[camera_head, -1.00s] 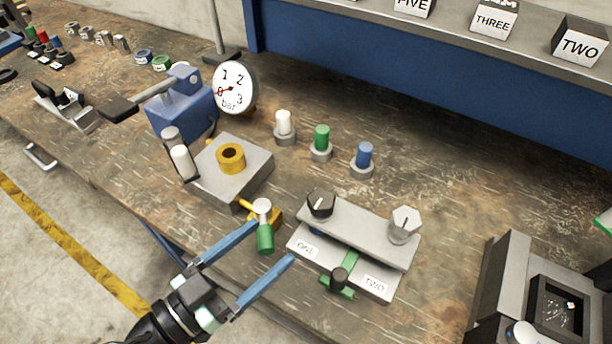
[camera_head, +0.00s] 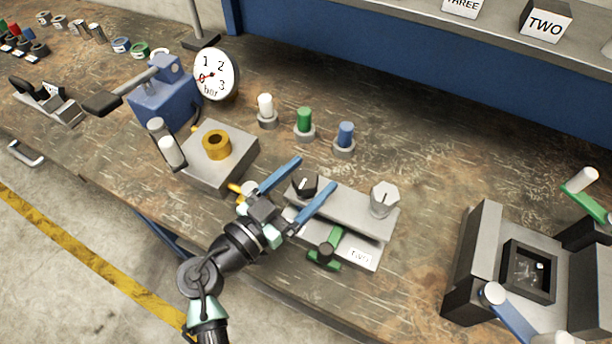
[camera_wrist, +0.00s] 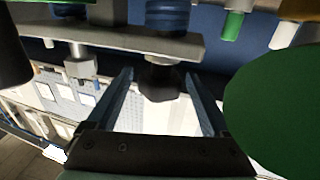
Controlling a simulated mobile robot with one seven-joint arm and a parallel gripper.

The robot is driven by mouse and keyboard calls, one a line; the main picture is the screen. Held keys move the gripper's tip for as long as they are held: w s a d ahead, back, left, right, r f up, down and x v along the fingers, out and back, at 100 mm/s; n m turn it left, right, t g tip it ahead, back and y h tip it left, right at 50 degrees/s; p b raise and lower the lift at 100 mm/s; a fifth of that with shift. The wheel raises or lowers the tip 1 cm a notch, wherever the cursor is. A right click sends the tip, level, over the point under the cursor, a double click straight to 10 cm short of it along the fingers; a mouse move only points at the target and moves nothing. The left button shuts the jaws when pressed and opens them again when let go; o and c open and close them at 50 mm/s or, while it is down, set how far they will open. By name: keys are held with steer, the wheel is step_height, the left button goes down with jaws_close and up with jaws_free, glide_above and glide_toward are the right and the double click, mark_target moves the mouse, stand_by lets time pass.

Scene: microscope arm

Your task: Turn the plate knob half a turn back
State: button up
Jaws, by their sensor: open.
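The black plate knob (camera_head: 304,185), with a pale pointer line, stands at the left end of the grey plate (camera_head: 343,206). My gripper (camera_head: 314,174) is open, its blue fingers on either side of this knob in the head view. In the wrist view, which looks upside down, the dark knob (camera_wrist: 160,82) also lies between the open fingers (camera_wrist: 166,85). I cannot tell whether either finger touches it. A pale hexagonal knob (camera_head: 384,197) stands at the plate's right end. A green slider with a dark knob (camera_head: 325,252) is below, beside the label TWO. My gripper hides the label ONE.
A grey block with a brass ring (camera_head: 216,145) stands to the left. White, green (camera_head: 304,120) and blue pegs stand behind the plate. A grey box with a dark window (camera_head: 527,268) is at the right. The bench between is clear.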

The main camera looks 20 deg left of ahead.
jaws_close()
stand_by(0.3)
steer(key=shift+f+n+y+b, duration=0.1)
steer(key=shift+n+y+b, duration=0.2)
steer(key=shift+y, duration=0.1)
